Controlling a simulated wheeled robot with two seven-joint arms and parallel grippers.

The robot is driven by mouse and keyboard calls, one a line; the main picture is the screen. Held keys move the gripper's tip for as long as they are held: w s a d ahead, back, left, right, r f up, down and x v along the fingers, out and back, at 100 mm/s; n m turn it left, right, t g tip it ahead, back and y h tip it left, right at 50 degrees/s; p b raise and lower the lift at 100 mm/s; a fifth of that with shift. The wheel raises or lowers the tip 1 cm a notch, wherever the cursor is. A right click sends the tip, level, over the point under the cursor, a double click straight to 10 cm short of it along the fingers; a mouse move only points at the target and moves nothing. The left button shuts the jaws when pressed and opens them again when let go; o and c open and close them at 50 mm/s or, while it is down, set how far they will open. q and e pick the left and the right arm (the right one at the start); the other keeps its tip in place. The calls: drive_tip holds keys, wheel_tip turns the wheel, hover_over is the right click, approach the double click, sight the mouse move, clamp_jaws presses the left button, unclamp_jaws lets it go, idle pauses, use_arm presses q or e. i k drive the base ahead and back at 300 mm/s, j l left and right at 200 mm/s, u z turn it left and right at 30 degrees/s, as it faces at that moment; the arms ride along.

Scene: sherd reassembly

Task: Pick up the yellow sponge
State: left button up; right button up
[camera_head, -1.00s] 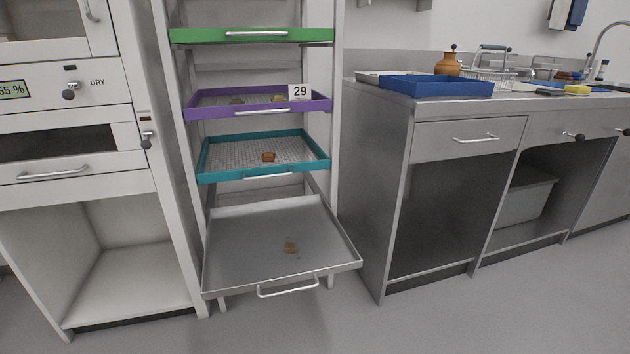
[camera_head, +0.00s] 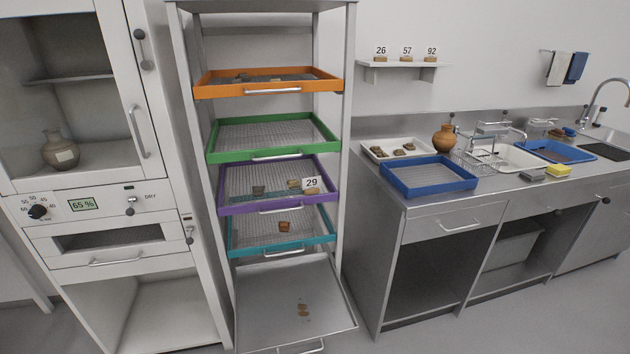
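The yellow sponge (camera_head: 558,170) lies on the steel counter (camera_head: 408,195) at the right, near the counter's front edge. A dark grey block (camera_head: 531,176) lies just left of it. A blue tray (camera_head: 556,151) sits behind it. Neither of my grippers shows in the head view.
A rack holds orange (camera_head: 268,91), green (camera_head: 272,152), purple (camera_head: 268,206) and teal trays, with a pulled-out steel tray (camera_head: 260,310) low in front. An empty blue tray (camera_head: 428,190), white sherd tray (camera_head: 372,154), brown jar (camera_head: 444,137) and wire rack (camera_head: 470,160) stand left of the sponge.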

sight(558, 171)
drive_tip(key=z, duration=1.4)
drive_tip(key=i+j, duration=0.3)
drive_tip(key=j, duration=0.15)
drive_tip(key=i+j, duration=0.65)
drive_tip(key=j, duration=0.2)
drive_tip(key=i, duration=0.9)
drive_tip(key=i+l+u, duration=0.2)
drive_tip(key=l, duration=0.3)
drive_tip(key=i, duration=0.05)
